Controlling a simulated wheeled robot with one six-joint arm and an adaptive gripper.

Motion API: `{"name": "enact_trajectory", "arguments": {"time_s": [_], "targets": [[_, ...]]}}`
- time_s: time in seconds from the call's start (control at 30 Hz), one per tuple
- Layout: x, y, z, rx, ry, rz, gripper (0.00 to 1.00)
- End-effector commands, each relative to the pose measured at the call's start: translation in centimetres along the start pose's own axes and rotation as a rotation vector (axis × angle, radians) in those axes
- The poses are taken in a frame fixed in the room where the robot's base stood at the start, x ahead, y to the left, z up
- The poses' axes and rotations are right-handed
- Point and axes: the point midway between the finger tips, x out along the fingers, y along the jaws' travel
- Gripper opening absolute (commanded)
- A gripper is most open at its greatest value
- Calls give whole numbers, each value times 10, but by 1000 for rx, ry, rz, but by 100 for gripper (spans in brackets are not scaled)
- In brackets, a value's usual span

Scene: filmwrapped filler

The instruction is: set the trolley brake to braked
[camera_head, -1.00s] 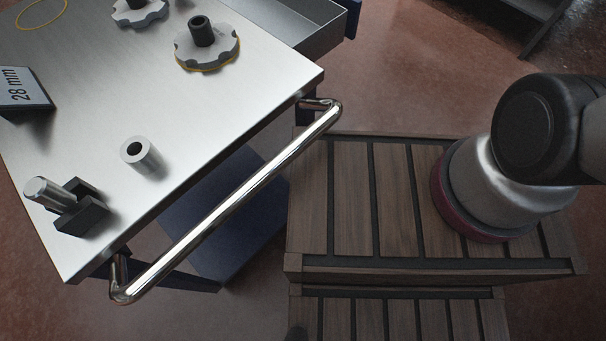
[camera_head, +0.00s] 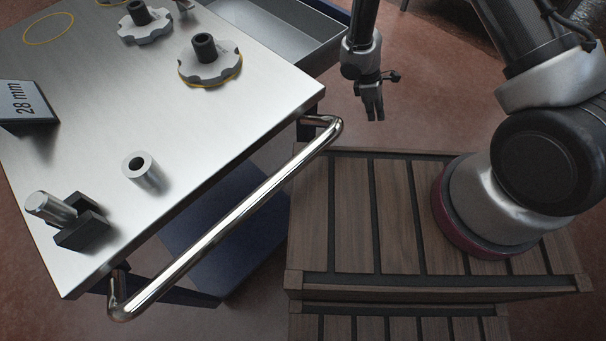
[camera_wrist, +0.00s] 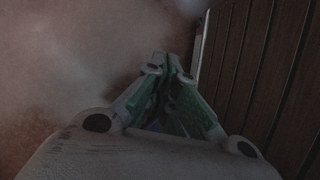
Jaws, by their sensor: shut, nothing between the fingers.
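The trolley has a bright steel top (camera_head: 215,130) and a chrome push handle (camera_head: 235,220) along its near right side. No brake lever or pedal that I can make out shows in either view. My gripper (camera_head: 374,115) hangs pointing down at the right of the trolley, past the handle's far end, apart from it. In the wrist view my gripper (camera_wrist: 172,62) is shut and empty, over the reddish floor (camera_wrist: 70,60). The trolley's wheels are hidden.
On the top are two notched discs (camera_head: 210,66) (camera_head: 146,24), a hollow cylinder (camera_head: 143,170), a V-block with a pin (camera_head: 80,231) and a 28 mm sign (camera_head: 24,100). A blue lower shelf (camera_head: 220,240) lies below. My base's wooden slatted deck (camera_head: 350,215) is close beside the handle.

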Motion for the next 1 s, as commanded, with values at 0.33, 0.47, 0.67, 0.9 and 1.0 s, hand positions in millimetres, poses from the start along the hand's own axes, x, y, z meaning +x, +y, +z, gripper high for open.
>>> {"name": "enact_trajectory", "arguments": {"time_s": [0.33, 0.47, 0.67, 0.9, 1.0], "targets": [[154, -82, -186, -798, 449, -1, 0], [151, -110, -224, -983, 620, 16, 0], [148, -122, -237, -1052, 689, 21, 0], [148, -121, -237, -1048, 687, 22, 0], [153, -123, -240, -1048, 686, 21, 0]]}}
